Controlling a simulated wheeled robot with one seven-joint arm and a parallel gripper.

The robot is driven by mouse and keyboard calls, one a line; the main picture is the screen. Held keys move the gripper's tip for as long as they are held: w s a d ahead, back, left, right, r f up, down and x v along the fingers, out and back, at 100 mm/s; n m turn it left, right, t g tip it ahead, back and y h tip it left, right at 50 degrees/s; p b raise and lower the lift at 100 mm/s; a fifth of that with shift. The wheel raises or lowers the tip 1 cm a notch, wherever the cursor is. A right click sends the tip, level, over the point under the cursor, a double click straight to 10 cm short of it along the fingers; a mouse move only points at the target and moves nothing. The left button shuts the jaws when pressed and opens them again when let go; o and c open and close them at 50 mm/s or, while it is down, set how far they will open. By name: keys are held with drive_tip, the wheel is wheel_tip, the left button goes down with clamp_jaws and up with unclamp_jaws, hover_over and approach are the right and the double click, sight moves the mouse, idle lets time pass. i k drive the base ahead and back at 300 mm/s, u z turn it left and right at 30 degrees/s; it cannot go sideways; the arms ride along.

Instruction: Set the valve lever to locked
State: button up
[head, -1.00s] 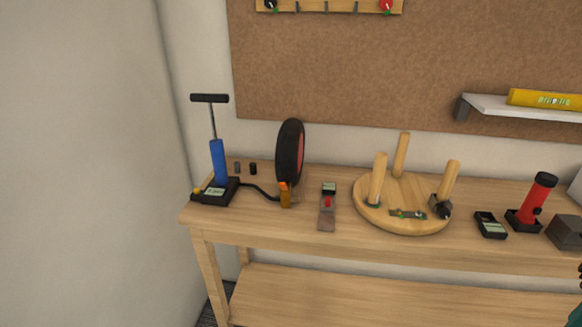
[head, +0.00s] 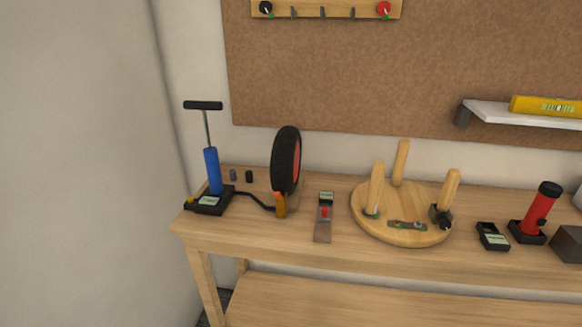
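The valve lever is most likely the small orange part (head: 280,204) where the black hose of the blue floor pump (head: 213,172) meets the wheel. The wheel (head: 286,160) has a black tyre and red hub and stands upright on the wooden workbench (head: 300,248). The orange part stands roughly upright at the wheel's lower left. Its exact setting is too small to tell. The pump stands on a black base at the bench's left end, with its handle raised. My gripper is not in view.
Right of the wheel lie a small tool with a red knob (head: 324,216), a round wooden stool top with three legs (head: 402,232), a black box (head: 492,236) and a red cylinder (head: 538,212). Two small dark caps (head: 249,176) lie behind the hose. A shelf (head: 530,113) hangs at right.

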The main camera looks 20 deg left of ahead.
sight(278, 195)
drive_tip(key=z, duration=0.05)
drive_tip(key=i, duration=0.8)
drive_tip(key=u, duration=1.25)
